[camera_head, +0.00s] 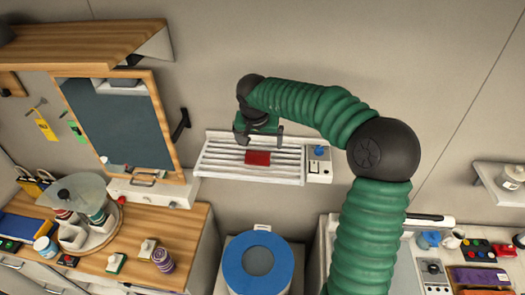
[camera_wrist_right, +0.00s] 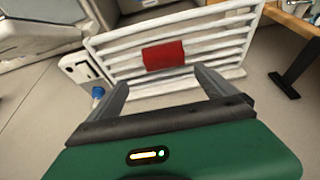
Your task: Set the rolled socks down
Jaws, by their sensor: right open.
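A small red roll (camera_head: 257,158), which looks like the rolled socks, lies on the white slatted rack (camera_head: 215,165) on the wall. In the right wrist view the red roll (camera_wrist_right: 163,55) rests across the slats, ahead of my fingertips. My right gripper (camera_head: 260,138) is open at the rack, just above the roll in the head view. My left gripper is not in view.
A white panel with a blue knob (camera_head: 318,151) adjoins the rack's right end. A blue-lidded bin (camera_head: 232,266) stands below. A wooden counter (camera_head: 190,225) with cups and a striped roll (camera_head: 163,259) is at left. A framed board (camera_head: 115,120) hangs left of the rack.

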